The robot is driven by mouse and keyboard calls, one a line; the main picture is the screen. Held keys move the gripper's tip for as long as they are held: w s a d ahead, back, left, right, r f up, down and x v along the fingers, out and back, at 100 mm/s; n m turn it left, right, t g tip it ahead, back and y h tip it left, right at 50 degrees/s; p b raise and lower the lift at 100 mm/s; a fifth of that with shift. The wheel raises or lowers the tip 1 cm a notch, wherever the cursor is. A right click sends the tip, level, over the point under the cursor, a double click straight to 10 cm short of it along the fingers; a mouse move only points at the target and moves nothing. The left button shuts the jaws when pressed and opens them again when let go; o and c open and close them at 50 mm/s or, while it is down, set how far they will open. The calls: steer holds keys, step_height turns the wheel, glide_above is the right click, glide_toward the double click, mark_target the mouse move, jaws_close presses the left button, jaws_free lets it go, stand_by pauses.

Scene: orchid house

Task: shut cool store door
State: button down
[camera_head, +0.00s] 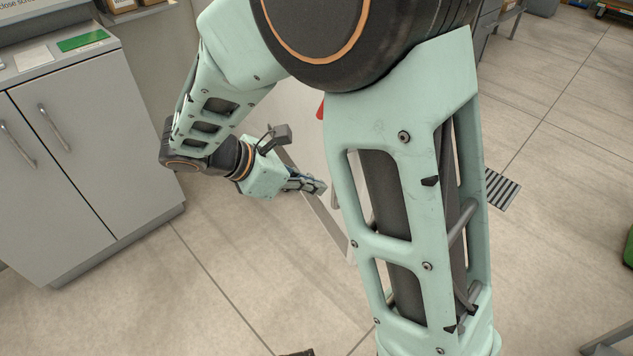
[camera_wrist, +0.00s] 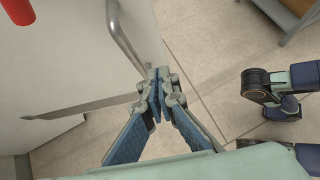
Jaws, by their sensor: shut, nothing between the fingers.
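The cool store door is a pale panel (camera_head: 312,135) standing out over the floor, partly hidden behind my arm in the head view. In the wrist view its pale face (camera_wrist: 75,65) fills the left side, with a bar handle (camera_wrist: 124,42) near its free edge. My gripper (camera_head: 318,187) is beside the door near that edge. In the wrist view my gripper (camera_wrist: 157,88) is shut and empty, with its fingertips near the lower end of the handle. I cannot tell whether they touch it. The hinge side is hidden.
A grey two-door cabinet (camera_head: 92,150) stands at the left, with a green card (camera_head: 83,41) on top. A red item (camera_wrist: 18,11) shows by the door. A striped floor grate (camera_head: 502,190) lies to the right. The tiled floor in front is mostly clear.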

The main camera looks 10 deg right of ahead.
mark_target(333, 193)
steer(key=w+d+f+b, duration=0.3)
steer(key=d+f, duration=0.1)
steer(key=d, duration=0.4)
steer(key=shift+d+f, duration=0.25)
steer(key=shift+f, duration=0.05)
steer(key=shift+w+d, duration=0.1)
